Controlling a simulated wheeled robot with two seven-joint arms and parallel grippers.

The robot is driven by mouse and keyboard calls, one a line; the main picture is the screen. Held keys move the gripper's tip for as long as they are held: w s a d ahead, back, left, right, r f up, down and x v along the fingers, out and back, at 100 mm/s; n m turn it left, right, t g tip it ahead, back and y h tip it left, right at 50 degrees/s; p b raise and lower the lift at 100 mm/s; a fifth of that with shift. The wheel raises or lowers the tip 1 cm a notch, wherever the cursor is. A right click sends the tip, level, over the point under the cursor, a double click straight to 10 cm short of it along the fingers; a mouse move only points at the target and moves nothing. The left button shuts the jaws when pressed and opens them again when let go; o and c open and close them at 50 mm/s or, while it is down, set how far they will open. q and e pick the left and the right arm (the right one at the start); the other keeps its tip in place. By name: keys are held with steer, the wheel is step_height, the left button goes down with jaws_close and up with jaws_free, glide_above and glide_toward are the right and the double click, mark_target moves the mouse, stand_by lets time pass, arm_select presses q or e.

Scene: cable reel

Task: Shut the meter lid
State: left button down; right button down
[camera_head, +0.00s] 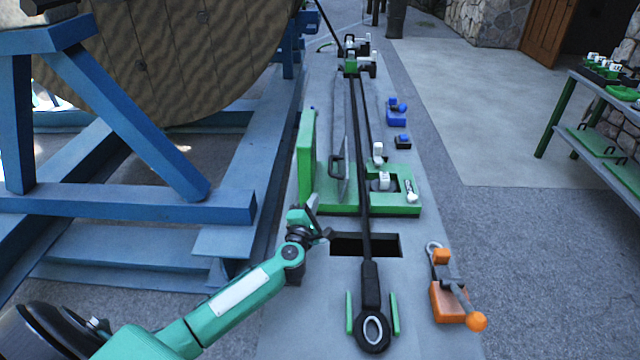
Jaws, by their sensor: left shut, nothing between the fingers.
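The green meter (396,208) sits on the long grey bench, with white parts in its open recess. A green panel (305,165) stands upright at its left side. A thin grey panel with a dark handle (337,165) also stands upright, just left of the cable; I cannot tell which panel is the lid. The lid is not lying over the recess. My left gripper (318,218) is shut and empty, low in front of the green panel's near edge. I cannot tell whether it touches the meter. My right gripper is out of view.
A black cable (364,215) runs along the bench, over the meter, to an eye end (373,331). A dark slot (388,246) lies in front of the meter. An orange clamp (448,297) stands at right. A blue reel stand (130,203) fills the left side.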

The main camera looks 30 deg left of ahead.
arm_select(q)
steer(key=x, duration=0.9)
steer(key=shift+w+a, duration=0.1)
steer(key=shift+w, duration=0.1)
